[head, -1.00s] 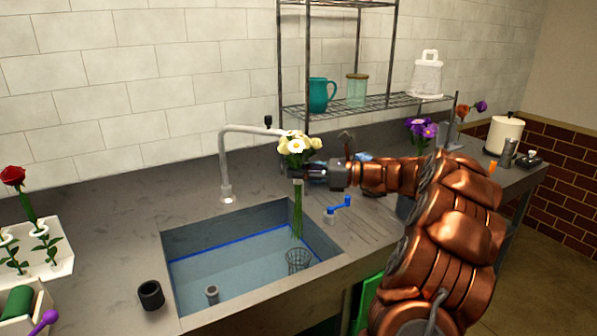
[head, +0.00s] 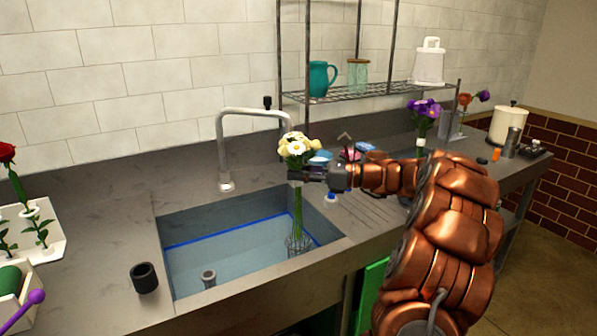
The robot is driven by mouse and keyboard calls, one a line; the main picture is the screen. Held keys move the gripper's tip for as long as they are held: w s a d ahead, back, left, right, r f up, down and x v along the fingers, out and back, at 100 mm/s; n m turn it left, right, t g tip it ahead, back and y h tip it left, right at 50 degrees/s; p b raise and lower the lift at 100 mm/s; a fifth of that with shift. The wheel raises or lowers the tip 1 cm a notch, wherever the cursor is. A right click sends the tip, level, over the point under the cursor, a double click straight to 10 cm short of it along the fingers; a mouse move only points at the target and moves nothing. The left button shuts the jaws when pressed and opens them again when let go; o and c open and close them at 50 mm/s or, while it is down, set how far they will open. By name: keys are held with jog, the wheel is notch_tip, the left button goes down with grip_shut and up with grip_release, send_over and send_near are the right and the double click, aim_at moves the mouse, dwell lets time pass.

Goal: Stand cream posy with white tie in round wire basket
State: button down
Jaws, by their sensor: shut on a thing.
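The cream posy (head: 298,151) is upright above the sink, with cream and white blooms on top and green stems (head: 298,214) hanging below. My gripper (head: 307,176) is shut on it just under the blooms, reaching in from the right. The white tie is mostly hidden by my gripper. The round wire basket (head: 299,246) stands in the right part of the sink. The stem ends overlap the basket's mouth in the head view; how deep they sit inside is hard to tell.
The sink (head: 228,256) holds water and a short drain pipe (head: 209,279). A tap (head: 221,150) arches behind it. A dark cup (head: 144,278) stands left of the sink. A wire shelf (head: 355,90) and purple flowers (head: 424,108) are at the back right.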

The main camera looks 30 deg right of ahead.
aim_at(298, 212)
jog(key=shift+f+b, duration=0.7)
jog(key=shift+f, duration=2.95)
jog(key=shift+f+b, duration=0.3)
jog(key=shift+f, duration=1.9)
